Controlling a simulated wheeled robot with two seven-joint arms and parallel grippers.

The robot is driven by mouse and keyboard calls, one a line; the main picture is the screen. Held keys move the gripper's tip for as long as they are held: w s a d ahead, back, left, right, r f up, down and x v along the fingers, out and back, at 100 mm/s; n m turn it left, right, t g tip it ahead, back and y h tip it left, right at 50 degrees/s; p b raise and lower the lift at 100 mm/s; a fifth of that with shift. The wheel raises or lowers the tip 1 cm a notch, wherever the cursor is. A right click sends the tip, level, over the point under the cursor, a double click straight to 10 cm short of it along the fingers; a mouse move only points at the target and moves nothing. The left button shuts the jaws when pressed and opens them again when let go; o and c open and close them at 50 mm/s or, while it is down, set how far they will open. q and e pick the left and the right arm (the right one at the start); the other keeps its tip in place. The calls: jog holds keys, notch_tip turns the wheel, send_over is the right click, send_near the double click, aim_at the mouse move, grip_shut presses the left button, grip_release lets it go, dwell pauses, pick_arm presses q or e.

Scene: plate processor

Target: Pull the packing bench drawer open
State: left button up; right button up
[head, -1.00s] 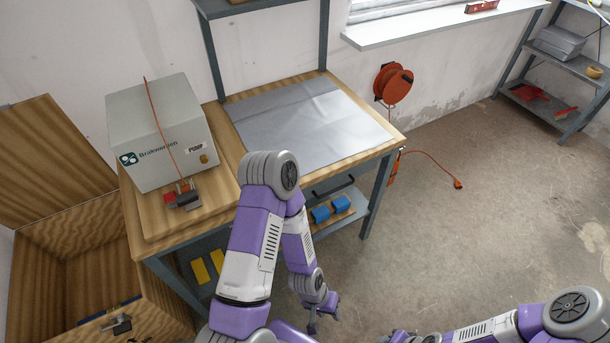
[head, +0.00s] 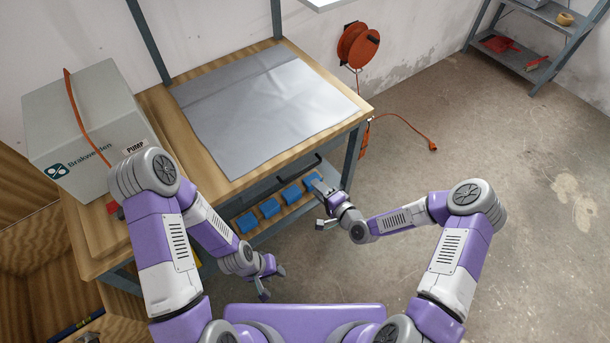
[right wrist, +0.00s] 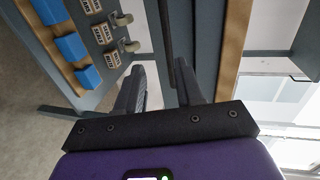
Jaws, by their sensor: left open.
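The packing bench (head: 364,112) has a wooden top. Its drawer front is seen steeply from above, under the top's front edge, with a dark bar handle (head: 302,170). The drawer looks shut. My right gripper (head: 321,206) is by the right end of the handle. In the right wrist view its fingers (right wrist: 161,85) are apart, and the dark handle bar (right wrist: 164,25) runs toward the gap between them; I cannot tell whether they touch. My left gripper (head: 268,279) is open and empty, low in front of the bench.
Several blue items (head: 269,208) lie on the lower shelf below the drawer. A pump box (head: 85,125) stands on the bench's left, and a grey mat (head: 265,110) covers the top. An orange cable reel (head: 357,46) hangs on the wall. The floor at right is clear.

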jog(key=w+a+b, duration=0.1)
jog(key=w+a, duration=0.3)
jog(key=w, duration=0.2)
jog(key=shift+w+f+b, duration=0.35)
jog(key=shift+w+f, duration=0.05)
grip_shut()
